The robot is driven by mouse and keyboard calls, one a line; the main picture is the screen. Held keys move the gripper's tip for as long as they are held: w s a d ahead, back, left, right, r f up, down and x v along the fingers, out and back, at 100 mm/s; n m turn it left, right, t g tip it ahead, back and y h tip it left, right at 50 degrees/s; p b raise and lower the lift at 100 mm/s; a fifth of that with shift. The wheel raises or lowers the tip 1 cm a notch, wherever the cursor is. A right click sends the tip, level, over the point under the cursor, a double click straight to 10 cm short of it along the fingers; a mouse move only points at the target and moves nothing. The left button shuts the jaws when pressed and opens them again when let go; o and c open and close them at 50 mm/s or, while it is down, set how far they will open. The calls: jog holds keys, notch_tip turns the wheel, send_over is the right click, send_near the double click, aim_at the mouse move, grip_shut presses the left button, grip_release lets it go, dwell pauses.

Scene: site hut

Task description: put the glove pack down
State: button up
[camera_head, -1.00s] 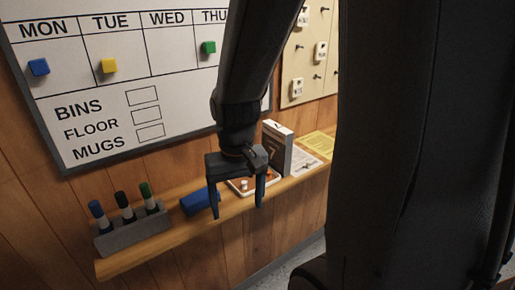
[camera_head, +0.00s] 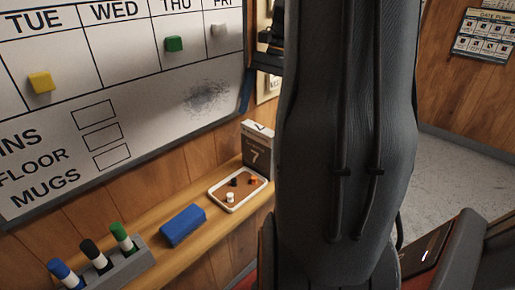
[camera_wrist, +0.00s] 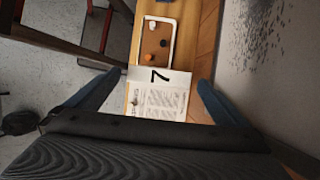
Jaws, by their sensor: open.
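I cannot make out a glove pack in either current view. My gripper (camera_wrist: 160,78) is open, with its two blue fingers wide apart in the wrist view and nothing between them that I can see held. In the head view my arm hides most of the gripper; a dark part and a blue finger show at the whiteboard's right edge, above the box marked 7 (camera_head: 258,152).
A shallow white-rimmed tray (camera_head: 246,196) with small pieces lies beside the box. A blue block (camera_head: 182,225) and a grey marker holder (camera_head: 128,268) stand further left on the narrow shelf. The whiteboard (camera_head: 150,100) rises behind. A red-and-dark seat-like object (camera_head: 455,255) is at right.

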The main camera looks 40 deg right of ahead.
aim_at(257, 129)
jog(key=f, duration=0.4)
jog(key=f+p, duration=0.1)
jog(key=f, duration=0.1)
jog(key=shift+a+f, duration=0.15)
jog(key=shift+a, duration=0.15)
jog(key=shift+p+x, duration=0.8)
jog(key=shift+x, duration=2.35)
jog(key=shift+d, duration=0.1)
jog(key=c, duration=0.9)
jog(key=shift+s, duration=0.1)
jog(key=shift+s+r+b, duration=0.1)
jog(key=shift+r+b, duration=0.2)
jog(key=shift+b, duration=0.15)
notch_tip(257, 129, up, 6)
jog(key=shift+r+b, duration=0.2)
jog(key=shift+b, duration=0.7)
jog(key=s+d+b, duration=0.1)
jog(key=s+b, duration=0.2)
jog(key=s, duration=1.6)
jog(key=shift+s+d+b, duration=0.3)
jog(key=shift+s, duration=0.05)
